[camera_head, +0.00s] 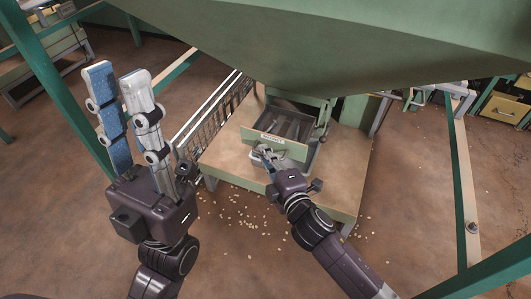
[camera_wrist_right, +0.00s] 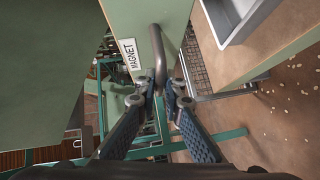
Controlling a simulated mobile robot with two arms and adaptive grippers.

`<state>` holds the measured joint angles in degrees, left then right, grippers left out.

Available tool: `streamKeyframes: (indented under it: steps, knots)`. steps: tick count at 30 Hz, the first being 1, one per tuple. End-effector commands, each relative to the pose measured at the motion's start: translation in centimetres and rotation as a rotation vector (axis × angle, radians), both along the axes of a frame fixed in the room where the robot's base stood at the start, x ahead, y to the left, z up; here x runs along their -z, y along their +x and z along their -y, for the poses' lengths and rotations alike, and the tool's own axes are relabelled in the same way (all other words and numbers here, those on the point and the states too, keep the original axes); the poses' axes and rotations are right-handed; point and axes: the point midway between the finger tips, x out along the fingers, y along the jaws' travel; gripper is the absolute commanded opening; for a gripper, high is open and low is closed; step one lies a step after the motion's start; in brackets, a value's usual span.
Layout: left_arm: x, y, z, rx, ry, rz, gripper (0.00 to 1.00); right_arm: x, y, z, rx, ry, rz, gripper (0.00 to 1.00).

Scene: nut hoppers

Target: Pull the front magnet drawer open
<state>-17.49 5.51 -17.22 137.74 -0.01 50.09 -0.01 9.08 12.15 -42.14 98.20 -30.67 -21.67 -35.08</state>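The magnet drawer's green front (camera_head: 283,146) stands out from the cabinet under the big hopper, and its dark inside with metal bars shows behind the front. In the right wrist view the green front (camera_wrist_right: 178,14) carries a white MAGNET label (camera_wrist_right: 129,54) and a grey bar handle (camera_wrist_right: 160,55). My right gripper (camera_head: 262,154) is at the front. In the wrist view its fingertips (camera_wrist_right: 161,88) are closed in on both sides of the handle. My left gripper (camera_head: 116,72) points up at the left, fingers apart and empty, away from the drawer.
The cabinet stands on a wooden table (camera_head: 232,150). A green hopper (camera_head: 330,45) hangs low above it. Green frame posts (camera_head: 62,85) stand at both sides. Nuts (camera_head: 250,228) are scattered on the brown floor. A wire-mesh rack (camera_head: 215,108) is left of the table.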

Motion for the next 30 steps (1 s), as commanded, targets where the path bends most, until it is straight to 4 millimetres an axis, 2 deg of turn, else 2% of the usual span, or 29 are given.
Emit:
streamKeyframes:
  steps: [1, 3, 14, 20, 30]
  knots:
    - [0.0, 0.0, 0.0, 0.0, 0.0, 0.0, 0.24, 0.0, 0.0, 0.0, 0.001, -0.001, -0.001, 0.16]
    - [0.0, 0.0, 0.0, 0.0, 0.0, 0.0, 0.24, 0.0, 0.0, 0.0, 0.0, 0.0, 0.0, 0.24]
    - [0.0, 0.0, -0.1, -0.001, -0.001, 0.001, 0.24, 0.0, -0.4, 0.2, 0.0, 0.0, 0.0, 0.24]
    - [0.0, 0.0, 0.0, -0.001, -0.001, 0.001, 0.24, -0.4, -2.8, 1.5, -0.001, 0.001, -0.001, 0.24]
    - [0.0, 0.0, 0.0, 0.0, 0.0, 0.001, 0.24, -1.4, -8.7, 4.6, 0.0, 0.0, -0.003, 0.24]
